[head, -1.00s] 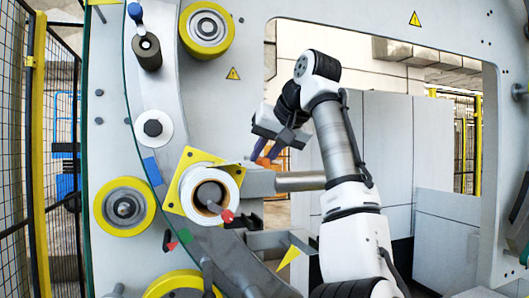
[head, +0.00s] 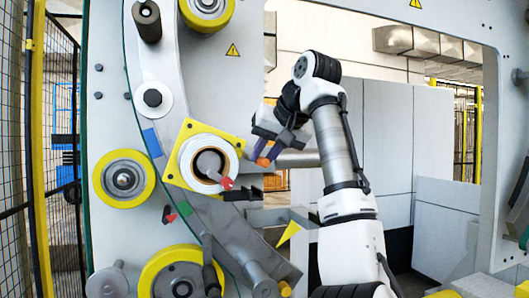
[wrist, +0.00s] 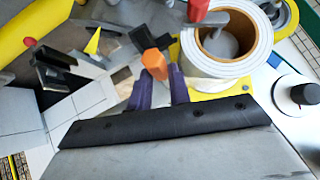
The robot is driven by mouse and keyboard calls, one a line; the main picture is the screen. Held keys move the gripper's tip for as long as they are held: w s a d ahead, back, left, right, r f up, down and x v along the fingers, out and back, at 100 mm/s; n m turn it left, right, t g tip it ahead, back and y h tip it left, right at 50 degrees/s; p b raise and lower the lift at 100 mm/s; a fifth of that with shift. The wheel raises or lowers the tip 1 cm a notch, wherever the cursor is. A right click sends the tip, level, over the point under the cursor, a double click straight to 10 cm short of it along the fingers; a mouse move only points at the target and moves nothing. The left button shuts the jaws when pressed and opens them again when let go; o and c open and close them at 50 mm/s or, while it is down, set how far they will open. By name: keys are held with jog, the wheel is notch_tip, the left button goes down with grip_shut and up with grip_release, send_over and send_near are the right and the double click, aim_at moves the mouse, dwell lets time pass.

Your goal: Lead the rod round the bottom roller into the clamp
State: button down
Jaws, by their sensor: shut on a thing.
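My gripper (head: 258,156) has purple fingers and is shut on the rod (head: 263,161), of which only a short orange end shows. In the wrist view the orange rod end (wrist: 155,63) sits between the fingertips (wrist: 161,74). It is in the air, right of the white roll (head: 229,152) in the head view. The bottom roller (head: 155,272) is yellow with a grey hub, low in the head view and well below my gripper. A black jaw-like part (head: 243,193), perhaps the clamp, is just below my gripper; dark parts also show in the wrist view (wrist: 145,42).
A grey bar with a red end (head: 227,183) sticks out of the roll's core. A yellow flag (head: 288,233) stands by a grey bracket, lower right of the roll. A yellow roller (head: 123,180) is at the left. The wall opening right of my arm is free.

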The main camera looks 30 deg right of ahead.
notch_tip(320, 180, down, 5)
jog(key=b, duration=0.3)
jog(key=shift+b, duration=0.3)
jog(key=shift+r+p, duration=0.2)
jog(key=shift+p, duration=0.2)
jog(key=shift+d, duration=0.1)
dwell(0.5)
jog(key=d+p, duration=0.1)
jog(key=s+d+p, duration=0.1)
jog(key=d, duration=0.1)
jog(key=shift+d+f+p, duration=0.1)
jog(key=shift+d+p, duration=0.2)
jog(key=shift+p, duration=0.1)
jog(key=shift+f, duration=0.1)
dwell(0.7)
